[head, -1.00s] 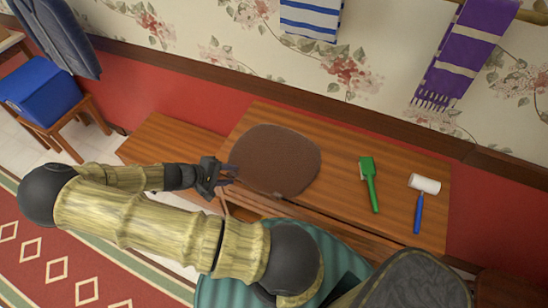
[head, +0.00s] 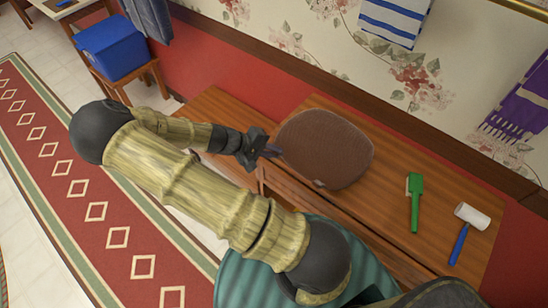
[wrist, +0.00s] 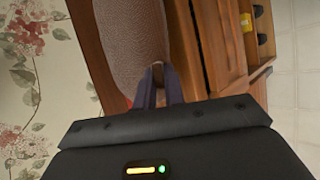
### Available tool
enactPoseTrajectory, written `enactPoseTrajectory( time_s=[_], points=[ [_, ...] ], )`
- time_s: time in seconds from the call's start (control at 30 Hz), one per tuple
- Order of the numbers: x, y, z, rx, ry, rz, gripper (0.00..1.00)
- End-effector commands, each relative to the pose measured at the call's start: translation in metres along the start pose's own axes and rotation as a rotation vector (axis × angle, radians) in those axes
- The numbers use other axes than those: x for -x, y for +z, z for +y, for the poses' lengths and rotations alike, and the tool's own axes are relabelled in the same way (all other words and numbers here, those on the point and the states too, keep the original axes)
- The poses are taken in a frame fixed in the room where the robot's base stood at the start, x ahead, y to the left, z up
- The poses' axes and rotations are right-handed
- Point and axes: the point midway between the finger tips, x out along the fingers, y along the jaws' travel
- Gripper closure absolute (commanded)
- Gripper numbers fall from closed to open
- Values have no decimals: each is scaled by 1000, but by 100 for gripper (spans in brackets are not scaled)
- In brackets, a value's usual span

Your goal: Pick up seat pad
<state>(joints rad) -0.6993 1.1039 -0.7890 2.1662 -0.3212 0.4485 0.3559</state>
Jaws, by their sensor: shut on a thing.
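The seat pad (head: 325,147) is a brown, rounded pad at the left part of the wooden table. In the head view, its near edge reaches the table's front edge. I cannot tell how far, if at all, it is raised off the top. My gripper (head: 274,152) is shut on the pad's left edge. In the wrist view, the fingers (wrist: 158,88) meet the edge of the textured pad (wrist: 130,42), whose far part is cut off by the frame.
The wallpapered wall is behind. An open drawer (wrist: 257,55) holds a yellow thing. A blue box (head: 110,48) stands far left.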

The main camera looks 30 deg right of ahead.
Motion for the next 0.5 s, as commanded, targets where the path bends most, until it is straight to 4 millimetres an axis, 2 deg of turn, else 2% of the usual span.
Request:
enactPoseTrajectory(
  time_s=[0.2,0.5],
  points=[
    [24,9,28,-2,-1,2,100],
    [33,14,39,0,0,-1,100]
  ],
)
